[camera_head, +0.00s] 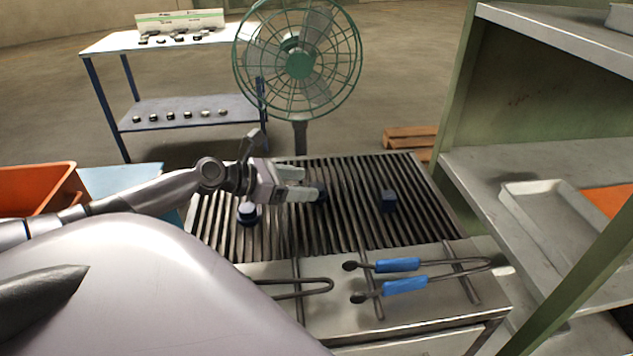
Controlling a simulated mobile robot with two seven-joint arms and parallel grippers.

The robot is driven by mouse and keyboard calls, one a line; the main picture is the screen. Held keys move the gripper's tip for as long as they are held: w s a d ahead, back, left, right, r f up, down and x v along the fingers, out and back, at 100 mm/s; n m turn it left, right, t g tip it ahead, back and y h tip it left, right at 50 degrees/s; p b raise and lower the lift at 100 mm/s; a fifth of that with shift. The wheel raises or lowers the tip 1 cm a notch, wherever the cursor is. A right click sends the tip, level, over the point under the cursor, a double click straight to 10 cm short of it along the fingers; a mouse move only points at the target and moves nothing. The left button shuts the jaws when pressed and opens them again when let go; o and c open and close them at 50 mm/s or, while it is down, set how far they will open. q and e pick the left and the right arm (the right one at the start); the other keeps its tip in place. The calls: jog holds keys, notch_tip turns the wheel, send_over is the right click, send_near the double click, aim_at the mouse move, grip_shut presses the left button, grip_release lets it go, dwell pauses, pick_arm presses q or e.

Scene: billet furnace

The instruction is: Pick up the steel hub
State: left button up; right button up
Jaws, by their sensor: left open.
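Three small dark metal pieces sit on the slatted grate (340,235). A round piece with a pale top (248,213) is at the left. A dark piece (321,190) is in the middle, partly hidden by my gripper. A dark blocky piece (388,201) is at the right. I cannot tell for sure which one is the steel hub. My left gripper (309,183) is open above the grate, its pale fingers pointing right with their tips at the middle piece. I cannot tell whether they touch it. My right gripper is not in view.
Blue-handled tongs (398,265) lie on the ledge in front of the grate. A green fan (300,65) stands behind it. A metal shelf (540,170) with a tray (545,215) is at the right. An orange bin (40,188) and a parts table (105,43) are at the left.

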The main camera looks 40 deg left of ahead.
aim_at(317, 186)
pick_arm(q)
jog(key=shift+x, duration=0.75)
jog(key=shift+a+f+b+x, duration=0.15)
jog(key=shift+b+x, duration=0.1)
jog(key=shift+x, duration=0.65)
jog(key=shift+a+f+b+x, duration=0.1)
jog(key=shift+b+x, duration=0.15)
jog(key=shift+x, duration=1.55)
jog(key=shift+f, duration=0.1)
grip_shut()
